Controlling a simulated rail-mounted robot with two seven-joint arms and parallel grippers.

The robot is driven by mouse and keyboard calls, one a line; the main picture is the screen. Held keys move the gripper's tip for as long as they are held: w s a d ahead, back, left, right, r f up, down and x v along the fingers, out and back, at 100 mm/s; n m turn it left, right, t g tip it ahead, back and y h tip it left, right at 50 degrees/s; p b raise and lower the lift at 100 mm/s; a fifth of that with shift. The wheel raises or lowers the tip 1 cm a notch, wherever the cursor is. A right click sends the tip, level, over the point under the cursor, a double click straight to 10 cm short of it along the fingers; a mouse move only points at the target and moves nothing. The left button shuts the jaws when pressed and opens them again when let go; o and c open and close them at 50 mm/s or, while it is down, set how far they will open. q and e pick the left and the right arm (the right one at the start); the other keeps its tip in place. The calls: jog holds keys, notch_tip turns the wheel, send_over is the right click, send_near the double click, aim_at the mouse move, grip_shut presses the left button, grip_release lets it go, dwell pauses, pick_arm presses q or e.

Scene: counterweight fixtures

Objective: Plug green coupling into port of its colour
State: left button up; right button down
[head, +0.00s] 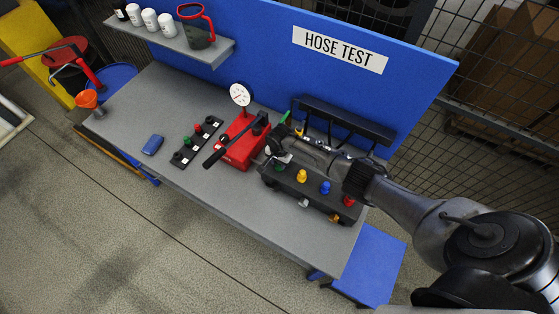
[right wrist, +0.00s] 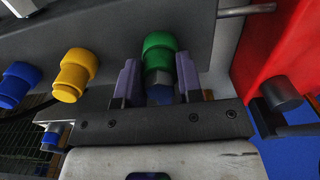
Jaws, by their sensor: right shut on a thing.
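My right gripper (right wrist: 160,82) is shut around a metallic grey-blue piece, with a green collar (right wrist: 158,45) showing between and beyond its fingertips in the right wrist view. I take the held piece to be the green coupling (right wrist: 158,88); where it ends and the green port begins cannot be told. In the head view my right gripper (head: 277,152) is at the left end of the dark port block (head: 313,182), over the green port (head: 279,168). The yellow port (head: 301,176), blue port (head: 325,187) and red port (head: 348,200) follow to the right. My left gripper is out of view.
The red hand pump (head: 238,148) with its gauge (head: 240,94) stands just left of the block, close to my right gripper. A black hose rack (head: 345,122) is behind my arm.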

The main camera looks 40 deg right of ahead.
jog(key=shift+f, duration=0.1)
dwell(0.5)
jog(key=shift+f, duration=0.2)
jog(key=c, duration=1.1)
grip_release()
jog(key=o, duration=0.4)
jog(key=shift+s, duration=0.15)
